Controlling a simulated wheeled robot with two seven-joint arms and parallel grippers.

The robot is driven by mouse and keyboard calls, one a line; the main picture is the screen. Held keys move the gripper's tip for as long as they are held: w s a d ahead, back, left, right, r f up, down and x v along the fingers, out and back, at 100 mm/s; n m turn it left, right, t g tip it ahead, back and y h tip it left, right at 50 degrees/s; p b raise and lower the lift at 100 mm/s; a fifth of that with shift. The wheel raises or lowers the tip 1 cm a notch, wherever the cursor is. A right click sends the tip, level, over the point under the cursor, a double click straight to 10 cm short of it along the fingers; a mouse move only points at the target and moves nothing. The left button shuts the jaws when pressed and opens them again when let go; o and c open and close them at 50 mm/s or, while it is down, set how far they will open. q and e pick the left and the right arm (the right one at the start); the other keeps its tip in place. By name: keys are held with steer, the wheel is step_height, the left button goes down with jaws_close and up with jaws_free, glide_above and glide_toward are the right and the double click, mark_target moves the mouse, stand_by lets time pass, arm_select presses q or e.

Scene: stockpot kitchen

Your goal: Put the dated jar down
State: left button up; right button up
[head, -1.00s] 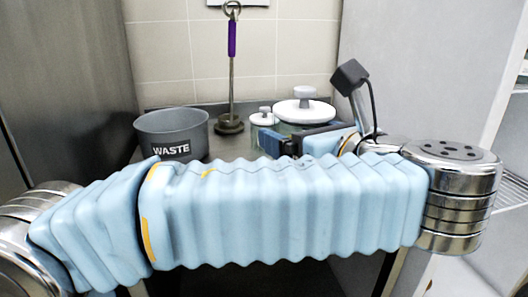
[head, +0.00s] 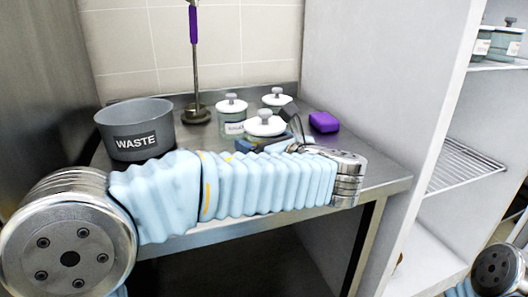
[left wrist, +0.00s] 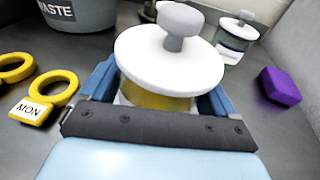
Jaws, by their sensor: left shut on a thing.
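My left gripper (head: 258,143) is shut around a jar with a white lid and grey knob (head: 265,124). In the left wrist view the lid (left wrist: 168,62) hides most of the jar, and yellowish contents show below it between the blue fingers (left wrist: 158,98). No date label shows on its visible part. The jar is over the steel counter (head: 385,178); I cannot tell whether its base touches. Two similar white-lidded jars stand behind it, a labelled one (head: 232,118) and another (head: 276,99). My right gripper is out of view.
A grey WASTE pot (head: 135,128) stands at the left. A purple-handled tool (head: 194,60) stands upright at the back. A purple block (head: 323,122) lies to the right of the jars. Yellow ring tags (left wrist: 50,92), one marked MON, lie left of the gripper. Shelves (head: 465,165) stand at right.

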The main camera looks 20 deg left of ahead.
arm_select(q)
steer(key=shift+s+f, duration=0.1)
steer(key=shift+f, duration=0.85)
steer(key=shift+f, duration=0.1)
steer(key=o, duration=1.3)
steer(key=shift+f, duration=0.1)
steer(key=shift+r, duration=0.25)
steer(key=v, duration=1.2)
steer(key=shift+f+b, duration=0.1)
steer(key=shift+b, duration=0.2)
